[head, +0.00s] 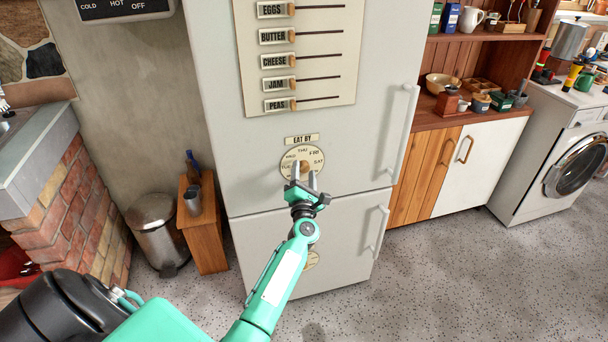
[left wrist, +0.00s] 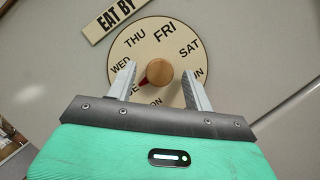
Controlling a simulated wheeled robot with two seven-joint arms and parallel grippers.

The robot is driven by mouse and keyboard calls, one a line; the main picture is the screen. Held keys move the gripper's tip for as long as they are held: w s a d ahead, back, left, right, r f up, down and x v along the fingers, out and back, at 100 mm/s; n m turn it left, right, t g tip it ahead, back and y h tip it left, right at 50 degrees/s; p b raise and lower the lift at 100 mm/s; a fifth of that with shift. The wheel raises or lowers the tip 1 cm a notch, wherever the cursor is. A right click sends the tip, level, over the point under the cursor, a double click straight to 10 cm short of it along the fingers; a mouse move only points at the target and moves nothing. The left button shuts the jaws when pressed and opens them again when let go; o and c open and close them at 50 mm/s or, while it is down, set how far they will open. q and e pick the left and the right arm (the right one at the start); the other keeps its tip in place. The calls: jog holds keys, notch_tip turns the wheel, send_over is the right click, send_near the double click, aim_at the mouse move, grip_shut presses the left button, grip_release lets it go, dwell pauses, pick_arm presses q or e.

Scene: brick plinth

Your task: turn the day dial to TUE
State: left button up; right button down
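The day dial (head: 316,153) is a round cream disc on the pale fridge door, under an EAT BY label (head: 302,139). Its round wooden knob (left wrist: 160,72) is at the centre. In the left wrist view the dial (left wrist: 160,48) shows WED, THU, FRI and SAT; lower labels are partly hidden by my fingers. A small red pointer (left wrist: 143,82) runs from the knob to the lower left, toward a partly covered label ending in E. My left gripper (head: 304,170) is open, its fingers on either side of the knob with gaps. My right gripper is out of view.
Slider rows (head: 305,60) marked EGGS to PEAS sit above the dial. Vertical door handles (head: 404,130) stand out at the fridge's right edge. A metal bin (head: 157,232) and a wooden stand (head: 204,235) are at left. The floor at right is clear.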

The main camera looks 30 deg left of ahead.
pick_arm(q)
jog(key=shift+s+d+f, duration=0.15)
jog(key=shift+s, duration=0.05)
jog(key=b+v, duration=0.1)
jog(key=v, duration=1.2)
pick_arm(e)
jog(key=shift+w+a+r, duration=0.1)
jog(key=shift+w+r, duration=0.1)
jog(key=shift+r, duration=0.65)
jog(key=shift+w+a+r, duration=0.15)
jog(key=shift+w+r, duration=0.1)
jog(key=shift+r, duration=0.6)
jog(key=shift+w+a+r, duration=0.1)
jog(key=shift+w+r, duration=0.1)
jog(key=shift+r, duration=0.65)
pick_arm(q)
jog(key=shift+s+d, duration=0.1)
